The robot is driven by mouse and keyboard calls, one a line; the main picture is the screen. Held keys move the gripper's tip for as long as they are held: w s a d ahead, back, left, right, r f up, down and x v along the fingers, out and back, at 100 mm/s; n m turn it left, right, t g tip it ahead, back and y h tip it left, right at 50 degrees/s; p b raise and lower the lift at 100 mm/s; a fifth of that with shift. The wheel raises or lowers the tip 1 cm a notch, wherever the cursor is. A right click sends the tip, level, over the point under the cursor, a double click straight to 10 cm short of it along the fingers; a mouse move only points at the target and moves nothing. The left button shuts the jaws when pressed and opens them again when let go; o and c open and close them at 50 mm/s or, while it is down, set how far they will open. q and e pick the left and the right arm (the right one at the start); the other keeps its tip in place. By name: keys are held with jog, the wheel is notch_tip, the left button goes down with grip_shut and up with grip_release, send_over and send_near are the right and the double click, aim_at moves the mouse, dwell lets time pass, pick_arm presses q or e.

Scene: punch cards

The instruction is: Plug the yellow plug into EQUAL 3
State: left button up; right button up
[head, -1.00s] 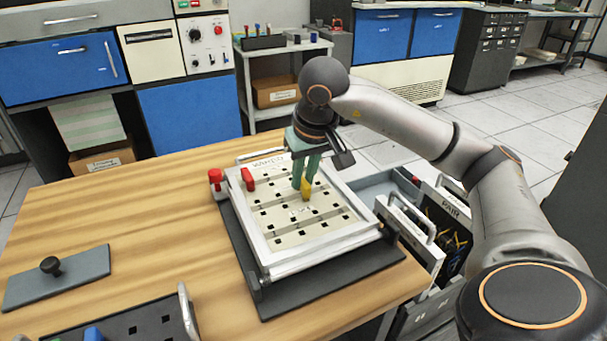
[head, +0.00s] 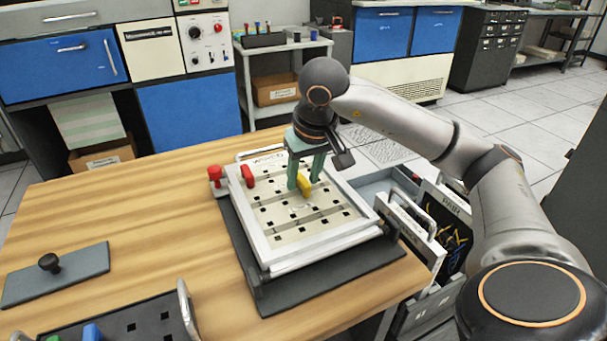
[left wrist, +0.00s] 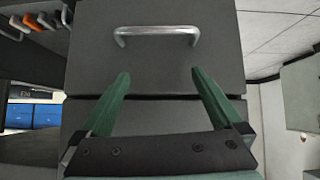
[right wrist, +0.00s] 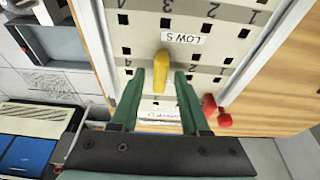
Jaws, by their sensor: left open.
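The yellow plug (head: 304,185) stands in the white panel of holes (head: 283,240) on the table, in its upper right part. I cannot read an EQUAL label; a label lower down is blurred and partly hidden. My right gripper (head: 306,180) is open around the plug, with gaps on both sides. My left gripper (left wrist: 160,80) is open and empty, facing a dark drawer front with a metal handle (left wrist: 156,33).
A red plug (head: 247,176) stands in the panel's upper left. A red knob (head: 215,176) is just outside the frame. A dark tray with coloured plugs (head: 135,322) and a grey plate with a black knob (head: 56,278) lie left. The table between is clear.

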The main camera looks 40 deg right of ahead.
pick_arm(q)
jog(key=shift+f, duration=0.2)
pick_arm(e)
jog(key=shift+o, duration=0.5)
